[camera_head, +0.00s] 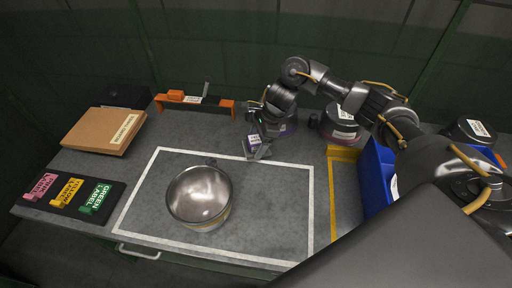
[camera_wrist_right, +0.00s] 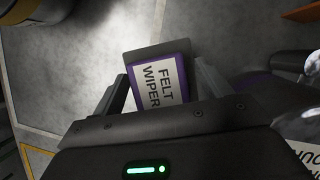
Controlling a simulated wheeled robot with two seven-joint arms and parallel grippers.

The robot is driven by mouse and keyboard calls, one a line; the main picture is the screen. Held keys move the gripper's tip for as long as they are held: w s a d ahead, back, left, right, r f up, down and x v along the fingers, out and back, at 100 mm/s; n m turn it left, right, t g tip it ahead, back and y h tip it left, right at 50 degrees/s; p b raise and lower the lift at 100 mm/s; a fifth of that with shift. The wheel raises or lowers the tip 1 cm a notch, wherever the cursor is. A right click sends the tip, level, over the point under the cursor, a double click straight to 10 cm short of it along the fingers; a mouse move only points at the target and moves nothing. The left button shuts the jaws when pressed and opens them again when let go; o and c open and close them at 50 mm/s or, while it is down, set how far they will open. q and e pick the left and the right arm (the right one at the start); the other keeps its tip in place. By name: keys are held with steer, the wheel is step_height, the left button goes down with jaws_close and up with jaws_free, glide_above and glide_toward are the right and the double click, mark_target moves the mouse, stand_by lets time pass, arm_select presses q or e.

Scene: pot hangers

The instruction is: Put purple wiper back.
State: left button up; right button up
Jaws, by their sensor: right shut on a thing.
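My left gripper is not in view.
A metal pot (camera_head: 199,195) stands inside the white taped frame. An orange rack (camera_head: 196,103) is at the back edge. A blue bin (camera_head: 376,174) is at right, a brown box (camera_head: 104,130) and colour labels (camera_head: 70,194) at left.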

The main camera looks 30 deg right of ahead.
mark_target(256, 148)
steer(key=shift+w+f, duration=0.15)
steer(key=shift+f, duration=0.1)
step_height(256, 148, down, 3)
steer(key=shift+r+p, duration=0.1)
steer(key=shift+p, duration=0.4)
steer(key=shift+f+b, duration=0.3)
steer(key=shift+b, duration=0.05)
steer(key=o, duration=1.1)
steer(key=shift+r, duration=0.15)
